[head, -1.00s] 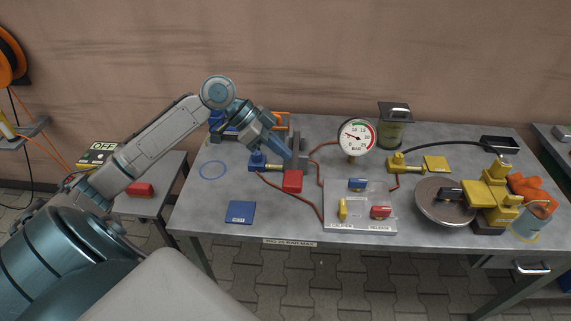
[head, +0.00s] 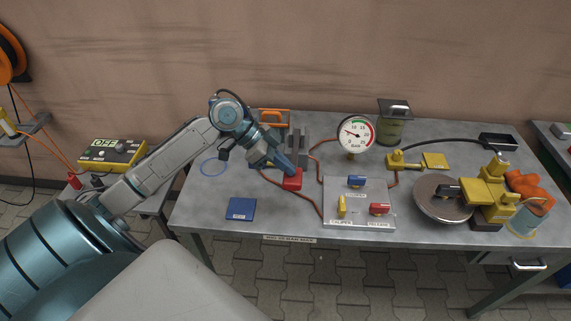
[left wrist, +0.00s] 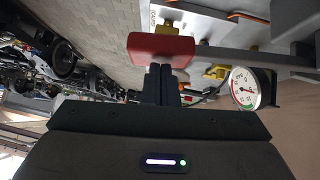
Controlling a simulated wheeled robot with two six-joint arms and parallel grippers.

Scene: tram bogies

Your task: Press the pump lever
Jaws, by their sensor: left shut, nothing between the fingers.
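The pump lever's red end block (head: 292,183) sits over the left-middle of the grey workbench. In the left wrist view the red block (left wrist: 160,47) is straight ahead of the fingers, and a grey bar (left wrist: 235,54) runs from it to the right. My left gripper (head: 288,170) is shut and empty. It points down at the red block from above, with its tips at or very near it; contact cannot be told for certain. The gripper and forearm hide most of the pump behind the block. My right gripper is not in view.
The pressure gauge (head: 356,134) stands right of the block. A valve panel (head: 360,218) with blue, yellow and red handles lies in front of it. A blue square (head: 241,209) lies front left. A brake disc (head: 444,199) with a yellow caliper (head: 487,196) is at the right.

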